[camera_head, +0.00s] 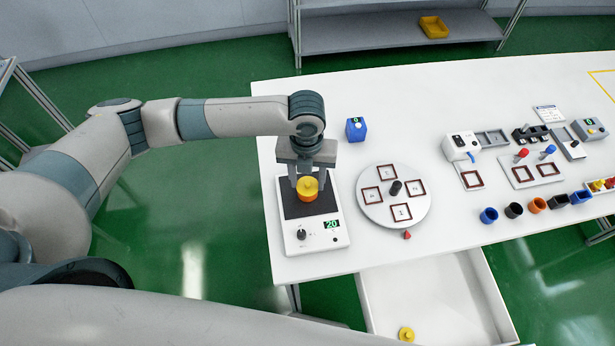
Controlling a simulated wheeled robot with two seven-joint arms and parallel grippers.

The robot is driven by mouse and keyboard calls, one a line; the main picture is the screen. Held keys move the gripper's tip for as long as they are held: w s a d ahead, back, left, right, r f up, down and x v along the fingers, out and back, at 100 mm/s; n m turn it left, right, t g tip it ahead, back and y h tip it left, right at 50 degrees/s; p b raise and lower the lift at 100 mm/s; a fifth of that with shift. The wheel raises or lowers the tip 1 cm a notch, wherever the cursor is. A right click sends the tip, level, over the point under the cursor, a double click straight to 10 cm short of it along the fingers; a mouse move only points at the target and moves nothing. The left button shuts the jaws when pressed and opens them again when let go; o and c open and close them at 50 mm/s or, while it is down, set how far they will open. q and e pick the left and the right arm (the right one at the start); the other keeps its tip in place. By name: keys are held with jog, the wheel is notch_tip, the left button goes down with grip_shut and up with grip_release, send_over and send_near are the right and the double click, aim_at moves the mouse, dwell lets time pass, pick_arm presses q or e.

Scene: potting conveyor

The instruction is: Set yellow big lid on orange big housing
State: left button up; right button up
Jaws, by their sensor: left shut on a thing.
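The yellow big lid (307,184) is a round lid with a knob. It sits at the top of the orange big housing (308,198), level as far as I can see. The housing stands on the dark plate of a white conveyor-like device (292,247) at the table's left end. My left gripper (307,180) points down from above, with its fingers on either side of the lid, shut on it. Whether the lid is fully seated is too small to tell. My right gripper is out of view; only my arm crosses the bottom.
A round turntable (412,217) with square frames and a dark knob stands to the right. A blue box (356,129) is behind. Several coloured cups stand at the right edge. A white open drawer (480,290) below holds another yellow lid (406,334).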

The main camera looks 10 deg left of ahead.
pick_arm(q)
jog(key=o, duration=1.1)
jog(key=shift+r, duration=0.15)
jog(key=shift+r+b, duration=0.3)
jog(key=shift+r, duration=0.2)
notch_tip(320, 180, up, 16)
jog(key=b, duration=0.4)
jog(key=shift+b, duration=0.3)
jog(key=shift+s+a, duration=0.1)
